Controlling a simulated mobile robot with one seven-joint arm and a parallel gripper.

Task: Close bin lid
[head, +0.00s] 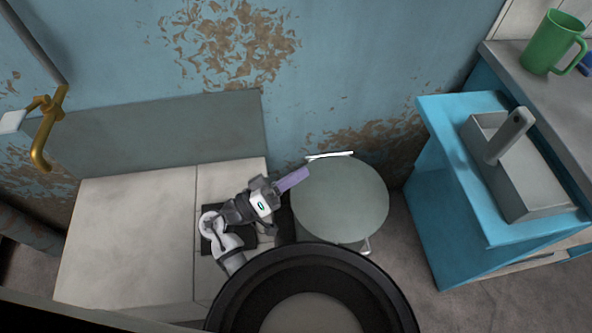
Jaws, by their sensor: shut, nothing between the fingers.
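The bin shows as a round grey-green lid (340,200) in the middle of the head view, seen from above. The lid looks flat and covers the bin's top, and no opening into the bin shows. A white bar (330,155) sits at its back edge. My gripper (303,172) is shut and empty, with its purplish fingers pointing to the upper right at the lid's left back rim. I cannot tell whether the fingertips touch the lid or are above it. The bin's body is mostly hidden under the lid and behind my black base.
A pale counter (125,235) with a grey backsplash and a brass tap (45,135) lies to the left. A blue cabinet (430,190) holding a grey box with a handle (525,165) stands right. A green mug (550,45) is at top right. Floor shows between bin and cabinet.

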